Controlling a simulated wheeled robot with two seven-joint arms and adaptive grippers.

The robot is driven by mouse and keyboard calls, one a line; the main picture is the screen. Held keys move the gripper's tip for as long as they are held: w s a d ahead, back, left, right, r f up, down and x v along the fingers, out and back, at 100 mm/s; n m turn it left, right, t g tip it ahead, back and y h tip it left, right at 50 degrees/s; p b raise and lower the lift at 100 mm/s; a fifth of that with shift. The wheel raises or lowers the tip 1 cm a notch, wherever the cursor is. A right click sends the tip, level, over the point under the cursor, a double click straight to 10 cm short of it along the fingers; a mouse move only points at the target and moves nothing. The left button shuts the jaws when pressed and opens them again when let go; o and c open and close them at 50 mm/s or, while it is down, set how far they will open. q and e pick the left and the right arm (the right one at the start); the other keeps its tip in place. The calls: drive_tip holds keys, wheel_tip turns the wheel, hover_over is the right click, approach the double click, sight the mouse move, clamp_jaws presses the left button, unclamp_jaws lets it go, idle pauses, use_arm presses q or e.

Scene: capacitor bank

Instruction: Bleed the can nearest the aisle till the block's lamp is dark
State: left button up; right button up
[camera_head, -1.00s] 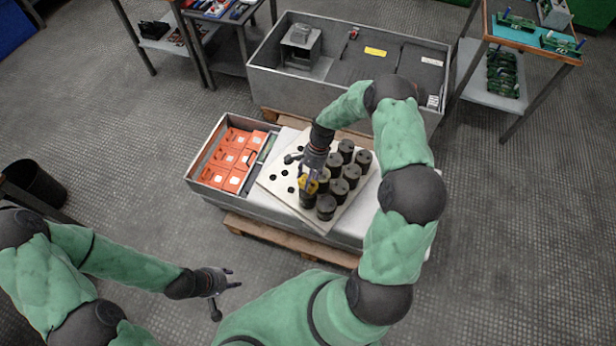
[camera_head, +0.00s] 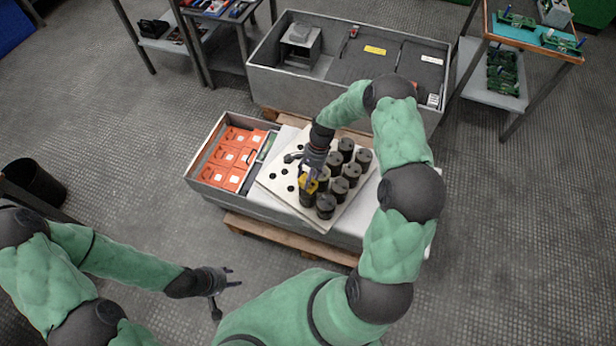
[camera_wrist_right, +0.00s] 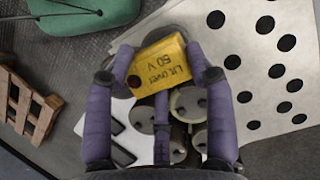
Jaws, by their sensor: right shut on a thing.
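Several dark cans (camera_head: 326,206) stand in rows on a pale board with round holes (camera_head: 272,184). My right gripper (camera_head: 309,180) is shut on a yellow block (camera_head: 308,187) over the cans' near-left side. In the right wrist view the block (camera_wrist_right: 160,65) reads "Lit over 50 V" upside down. Its small round lamp (camera_wrist_right: 134,82) looks dark red, with no clear glow. Grey can tops (camera_wrist_right: 188,104) with paired terminals show just below the block; whether it touches them is hidden. My left gripper (camera_head: 224,292) is open and empty, well left of the board.
A grey tray with orange boxes (camera_head: 228,158) lies left of the board, on a pallet (camera_head: 290,238). A large grey open cabinet (camera_head: 345,60) stands behind. Benches with parts stand at the back left and right (camera_head: 535,40). A dark bin (camera_head: 36,184) stands at left. Floor is clear between.

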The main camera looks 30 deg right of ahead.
drive_tip(key=shift+f+b, duration=0.35)
drive_tip(key=shift+f, duration=0.35)
idle(1.3)
drive_tip(key=o, duration=1.3)
drive_tip(key=shift+o, duration=0.2)
drive_tip(key=v, duration=1.2)
